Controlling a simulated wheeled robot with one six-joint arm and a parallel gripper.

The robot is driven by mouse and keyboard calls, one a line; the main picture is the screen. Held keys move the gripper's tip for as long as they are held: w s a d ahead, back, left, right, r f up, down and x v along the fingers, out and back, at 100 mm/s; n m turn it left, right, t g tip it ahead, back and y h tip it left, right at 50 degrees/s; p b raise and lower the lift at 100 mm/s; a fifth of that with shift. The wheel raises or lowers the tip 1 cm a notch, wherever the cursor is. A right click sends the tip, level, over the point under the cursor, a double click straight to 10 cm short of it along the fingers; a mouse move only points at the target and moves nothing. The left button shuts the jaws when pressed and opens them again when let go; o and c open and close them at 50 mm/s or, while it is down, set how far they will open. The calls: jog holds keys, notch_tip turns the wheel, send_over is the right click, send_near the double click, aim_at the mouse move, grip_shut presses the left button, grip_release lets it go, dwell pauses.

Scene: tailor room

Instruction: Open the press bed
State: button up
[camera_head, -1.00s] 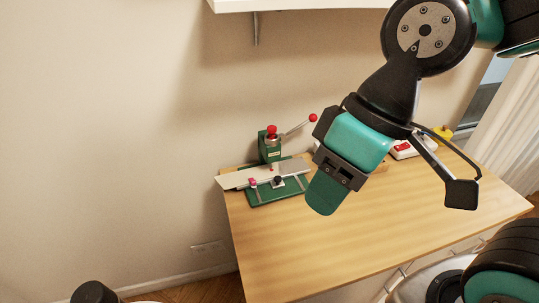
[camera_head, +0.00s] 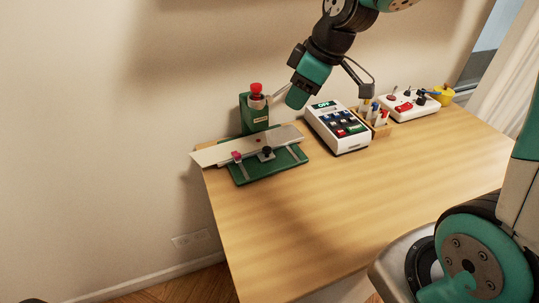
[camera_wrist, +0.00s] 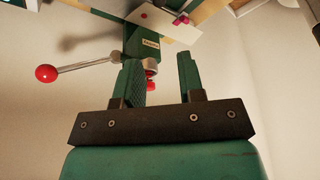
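The green press (camera_head: 254,112) stands at the back left of the wooden table, with a red knob (camera_head: 256,87) on top. Its metal lever (camera_head: 281,89) points right and up; its end is hidden behind my gripper in the head view. In the wrist view the lever's red ball (camera_wrist: 47,73) is left of my fingers. The press's green base (camera_head: 244,176) lies in front, with a pale flat plate (camera_head: 212,155), a pink knob (camera_head: 237,156) and a black knob (camera_head: 266,151). My gripper (camera_head: 294,99) is open and empty (camera_wrist: 160,62), beside the lever.
A white box with buttons and an "OFF" display (camera_head: 340,129) stands right of the press. Beyond it are a wooden holder (camera_head: 383,130) with small bottles, a white switch panel (camera_head: 411,108) and a yellow cup (camera_head: 443,96). The front table is clear.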

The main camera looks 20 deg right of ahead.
aim_at(267, 149)
jog(key=x, duration=1.7)
